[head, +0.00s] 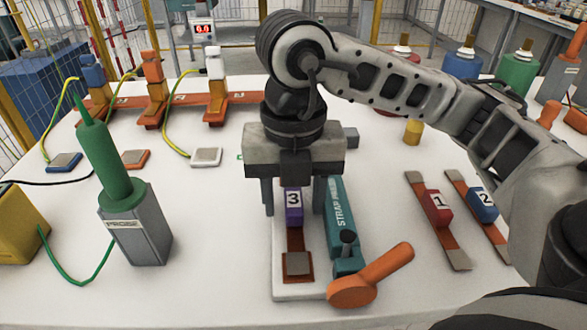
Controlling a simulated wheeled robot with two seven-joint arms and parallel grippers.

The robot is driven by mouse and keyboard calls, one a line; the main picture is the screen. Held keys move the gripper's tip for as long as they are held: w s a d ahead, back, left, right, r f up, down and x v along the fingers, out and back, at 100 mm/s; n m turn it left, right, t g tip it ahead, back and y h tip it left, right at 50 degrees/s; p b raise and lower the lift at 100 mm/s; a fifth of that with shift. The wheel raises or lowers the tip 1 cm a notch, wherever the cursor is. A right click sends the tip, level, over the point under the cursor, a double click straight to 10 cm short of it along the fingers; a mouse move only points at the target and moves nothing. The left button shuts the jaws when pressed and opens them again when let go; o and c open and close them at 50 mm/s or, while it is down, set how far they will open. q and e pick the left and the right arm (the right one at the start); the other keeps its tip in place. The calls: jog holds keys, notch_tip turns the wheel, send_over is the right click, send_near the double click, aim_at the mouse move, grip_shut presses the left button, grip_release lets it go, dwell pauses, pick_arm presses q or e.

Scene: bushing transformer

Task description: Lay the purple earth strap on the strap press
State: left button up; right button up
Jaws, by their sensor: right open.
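The purple earth strap (293,217) has a purple block marked 3 on a copper-coloured strip. It lies lengthwise on the strap press (340,215), which has a pale base, a teal body labelled STRAP PRESS and an orange lever (375,275) at its front right. My right gripper (292,206) points down over the purple block. Its fingers are open, one on each side of the block, with gaps showing. The gripper body hides the strap's far end and the back of the press. My left gripper is out of view.
Red strap 1 (437,208) and blue strap 2 (482,205) lie to the right. A green probe (110,165) in a grey holder stands at left. Several coloured bushings stand at the back. The white table (215,280) is clear between probe and press.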

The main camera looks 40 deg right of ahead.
jog(key=shift+r, duration=0.3)
pick_arm(q)
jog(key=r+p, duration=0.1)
jog(key=p, duration=0.3)
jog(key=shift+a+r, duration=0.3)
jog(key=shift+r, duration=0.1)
pick_arm(e)
notch_tip(320, 180, up, 15)
jog(key=shift+r, duration=0.2)
